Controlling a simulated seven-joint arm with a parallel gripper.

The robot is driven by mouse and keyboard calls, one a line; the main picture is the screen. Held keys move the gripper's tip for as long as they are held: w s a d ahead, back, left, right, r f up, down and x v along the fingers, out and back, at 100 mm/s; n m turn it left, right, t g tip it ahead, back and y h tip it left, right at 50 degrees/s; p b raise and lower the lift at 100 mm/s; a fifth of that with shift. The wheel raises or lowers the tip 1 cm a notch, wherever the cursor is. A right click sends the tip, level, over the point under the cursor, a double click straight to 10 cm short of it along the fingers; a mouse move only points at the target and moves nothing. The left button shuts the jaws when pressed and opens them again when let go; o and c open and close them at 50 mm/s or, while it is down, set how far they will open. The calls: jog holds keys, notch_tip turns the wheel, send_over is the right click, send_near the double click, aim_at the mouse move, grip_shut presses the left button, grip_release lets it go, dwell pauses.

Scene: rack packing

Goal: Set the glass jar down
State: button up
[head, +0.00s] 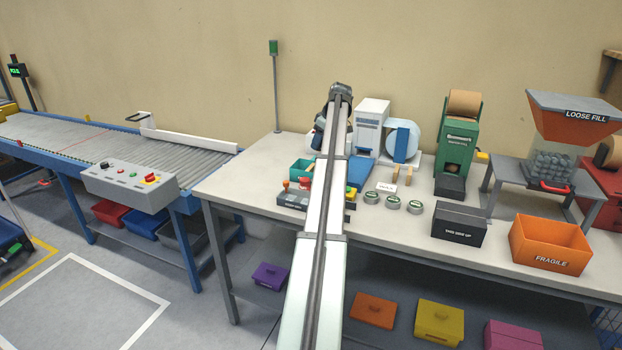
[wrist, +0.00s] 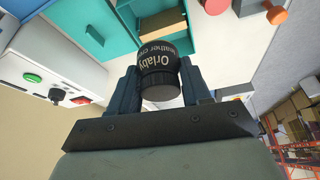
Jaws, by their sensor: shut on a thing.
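My gripper (wrist: 160,88) is shut on a jar (wrist: 158,62) in the wrist view. The teal tray (wrist: 105,45) lies just past the jar, up and left in the picture. In the head view my arm reaches over the bench, and the fingers and held jar cannot be made out behind it.
On the bench (head: 465,235) stand several small round tins (head: 393,202), a dark box (head: 459,224), an orange FRAGILE bin (head: 549,245) and a green dispenser (head: 458,140). A white machine (wrist: 50,85) is close on the wrist view's left. Knobbed stamps (wrist: 275,14) are at its upper right.

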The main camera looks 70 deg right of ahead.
jog(key=shift+f, duration=5.05)
jog(key=shift+f, duration=0.6)
jog(key=o, duration=0.8)
jog(key=shift+o, duration=0.2)
jog(key=shift+r, duration=0.55)
jog(key=v, duration=1.2)
jog(key=shift+w+r, duration=0.1)
jog(key=shift+w, duration=0.05)
